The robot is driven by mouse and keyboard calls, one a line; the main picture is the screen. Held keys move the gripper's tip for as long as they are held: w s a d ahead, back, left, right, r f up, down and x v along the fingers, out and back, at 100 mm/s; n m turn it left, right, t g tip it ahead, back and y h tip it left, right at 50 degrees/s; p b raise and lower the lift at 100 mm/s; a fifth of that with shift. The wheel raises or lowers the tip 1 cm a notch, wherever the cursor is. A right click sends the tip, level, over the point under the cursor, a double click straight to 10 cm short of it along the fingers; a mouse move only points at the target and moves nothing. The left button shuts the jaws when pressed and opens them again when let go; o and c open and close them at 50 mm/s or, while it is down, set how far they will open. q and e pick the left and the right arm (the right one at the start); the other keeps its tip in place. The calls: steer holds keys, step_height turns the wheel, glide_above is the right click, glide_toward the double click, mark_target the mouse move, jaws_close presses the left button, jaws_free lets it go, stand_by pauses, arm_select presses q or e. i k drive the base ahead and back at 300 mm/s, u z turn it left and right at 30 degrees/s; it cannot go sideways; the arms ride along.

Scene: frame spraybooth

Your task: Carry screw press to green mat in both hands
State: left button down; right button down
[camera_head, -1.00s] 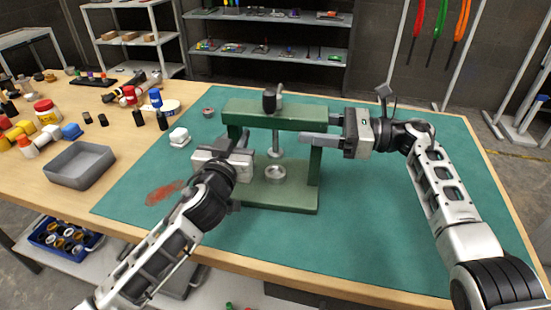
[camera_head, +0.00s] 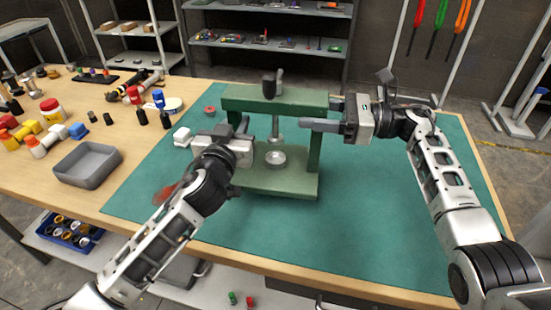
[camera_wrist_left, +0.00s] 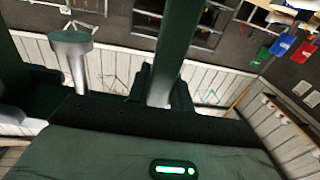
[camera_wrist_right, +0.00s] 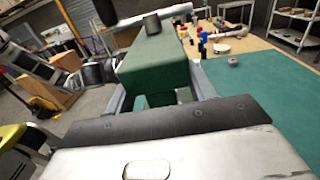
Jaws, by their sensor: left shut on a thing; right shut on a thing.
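The green screw press (camera_head: 290,97) stands upright over the green mat (camera_head: 390,220), with a top beam, two posts, a grey screw and a round grey plate on its base. Whether its base touches the mat I cannot tell. My left gripper (camera_head: 240,128) is shut on the left post; the left wrist view shows the dark green post (camera_wrist_left: 177,40) between the fingers. My right gripper (camera_head: 322,112) is shut on the press's right side near the top; the right wrist view shows the beam's end (camera_wrist_right: 155,65) between the fingers.
A grey tray (camera_head: 88,163) and many bottles and small parts lie on the wooden tabletop at left. A white block (camera_head: 182,137) and a small red-topped piece (camera_head: 209,110) lie near the mat's left edge. The mat is clear at right. Shelves stand behind.

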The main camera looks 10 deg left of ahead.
mark_target(418, 208)
steer(key=u, duration=1.9)
steer(key=k, duration=1.1)
steer(key=z, duration=2.1)
steer(key=i, duration=0.5)
steer(key=u, duration=0.05)
